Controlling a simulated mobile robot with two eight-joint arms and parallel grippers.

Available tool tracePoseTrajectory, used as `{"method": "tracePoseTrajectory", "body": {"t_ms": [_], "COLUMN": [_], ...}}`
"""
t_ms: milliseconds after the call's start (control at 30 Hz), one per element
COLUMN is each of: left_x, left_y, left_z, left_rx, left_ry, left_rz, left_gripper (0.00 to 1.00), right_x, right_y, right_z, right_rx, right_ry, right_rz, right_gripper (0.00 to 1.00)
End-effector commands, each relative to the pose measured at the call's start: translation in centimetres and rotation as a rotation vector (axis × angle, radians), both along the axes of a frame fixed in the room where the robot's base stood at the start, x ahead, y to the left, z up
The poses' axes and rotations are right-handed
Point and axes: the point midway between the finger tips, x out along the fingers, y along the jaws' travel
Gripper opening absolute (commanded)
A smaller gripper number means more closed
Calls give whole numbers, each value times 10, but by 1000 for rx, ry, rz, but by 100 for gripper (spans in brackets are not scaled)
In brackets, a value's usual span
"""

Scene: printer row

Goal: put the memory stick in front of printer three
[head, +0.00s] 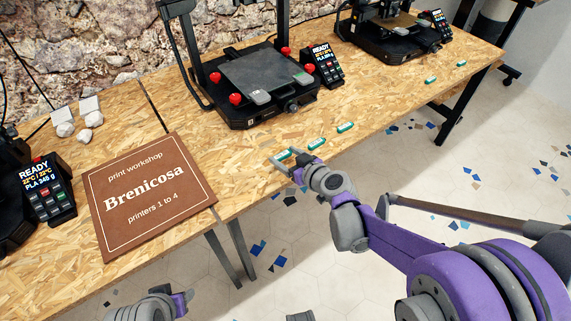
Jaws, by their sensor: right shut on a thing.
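My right gripper (281,159) is shut on a small green-and-white memory stick (284,155) at the front edge of the wooden table, in front of the middle printer (262,80). Whether that stick touches the tabletop is hard to tell. Two similar sticks lie just to its right, one near (316,143) and one further along (345,127). No printer number is readable, so I cannot tell which is printer three. My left gripper (182,302) is at the bottom edge, below the table front, partly cut off; its jaws are unclear.
A brown sign (150,195) reads "Brenicosa, printers 1 to 4". Another printer (385,35) stands at the right with two more sticks (430,79) before it. A display (48,190) stands at the left. Pale lumps and cards (85,135) lie behind the sign.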

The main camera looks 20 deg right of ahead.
Motion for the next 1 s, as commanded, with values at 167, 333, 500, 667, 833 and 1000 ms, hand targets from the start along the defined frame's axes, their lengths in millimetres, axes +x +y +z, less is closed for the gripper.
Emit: {"method": "tracePoseTrajectory", "body": {"t_ms": [167, 333, 500, 667, 833, 1000], "left_x": [0, 0, 0, 1, 1, 0], "left_y": [0, 0, 0, 0, 0, 0], "left_z": [-13, -12, -13, -14, -14, -10], "left_rx": [0, 0, 0, 0, 0, 0], "left_ry": [5, 4, 5, 5, 5, 4], "left_rz": [0, 0, 0, 0, 0, 0], "left_gripper": [50, 50, 50, 50, 50, 50], "right_x": [1, 0, 0, 0, 0, -2], "right_y": [0, 0, 0, 0, 0, -1], "right_z": [-28, -29, -31, -31, -31, -27], "right_rx": [0, 0, 0, 0, 0, 0], "right_ry": [1, 0, 0, 0, 0, 0], "right_rz": [0, 0, 0, 0, 0, -1], "right_gripper": [24, 24, 24, 97, 100, 100]}}
